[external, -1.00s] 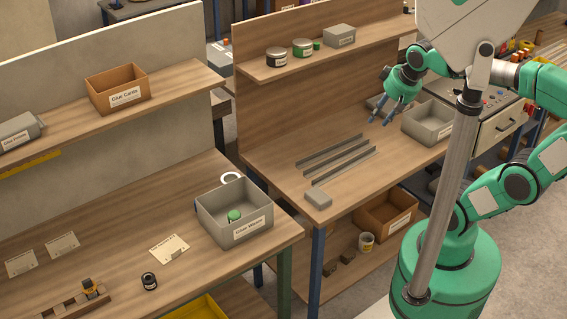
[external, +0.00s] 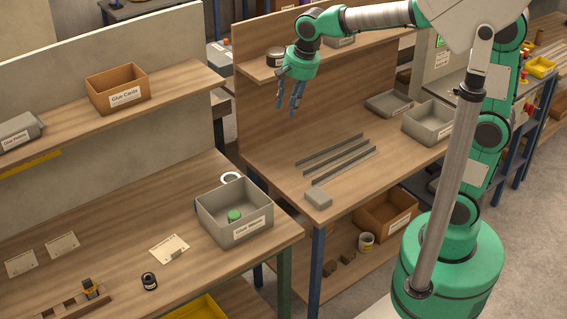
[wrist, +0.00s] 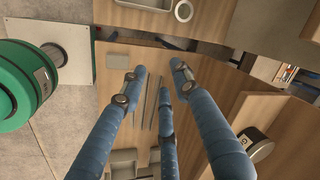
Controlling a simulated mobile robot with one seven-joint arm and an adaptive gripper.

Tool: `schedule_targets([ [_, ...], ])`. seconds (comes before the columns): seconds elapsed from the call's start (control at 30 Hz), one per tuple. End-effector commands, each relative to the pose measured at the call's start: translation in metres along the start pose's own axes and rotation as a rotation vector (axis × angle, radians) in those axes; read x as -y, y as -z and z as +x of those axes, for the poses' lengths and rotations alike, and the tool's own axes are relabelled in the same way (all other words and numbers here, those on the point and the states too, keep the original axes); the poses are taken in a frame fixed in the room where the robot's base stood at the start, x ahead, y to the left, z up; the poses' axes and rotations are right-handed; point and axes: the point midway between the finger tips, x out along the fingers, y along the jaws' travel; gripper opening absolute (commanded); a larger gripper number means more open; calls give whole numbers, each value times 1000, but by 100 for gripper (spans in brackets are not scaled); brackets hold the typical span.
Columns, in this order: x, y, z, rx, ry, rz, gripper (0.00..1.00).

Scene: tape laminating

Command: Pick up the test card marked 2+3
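Three pale cards lie on the left bench: one at the far left (external: 21,263), one beside it (external: 62,245), and one nearer the grey bin (external: 165,246) with a small grey piece on it. Their markings are too small to read, so I cannot tell which is 2+3. My gripper (external: 285,110) hangs above the right-hand bench, fingers pointing down, well away from the cards. In the wrist view its blue fingers (wrist: 158,78) are spread with nothing between them. No card is recognisable in the wrist view.
A grey labelled bin (external: 263,222) holding a green item stands at the left bench's right end, beside a white ring (external: 231,176). A dark jar (external: 149,281) and a wooden rack (external: 70,304) are near the cards. Metal strips (external: 345,164) lie on the right bench.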

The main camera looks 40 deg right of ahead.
Motion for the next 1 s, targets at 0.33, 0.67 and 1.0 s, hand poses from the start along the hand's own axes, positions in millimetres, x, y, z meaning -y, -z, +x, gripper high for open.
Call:
schedule_targets([
  [0.33, 101, -41, 49, 51, -56, 184, 31],
  [0.67, 184, -104, 108, 73, -119, 365, 31],
  [1.0, 251, -191, 178, 69, -192, 547, 31],
])
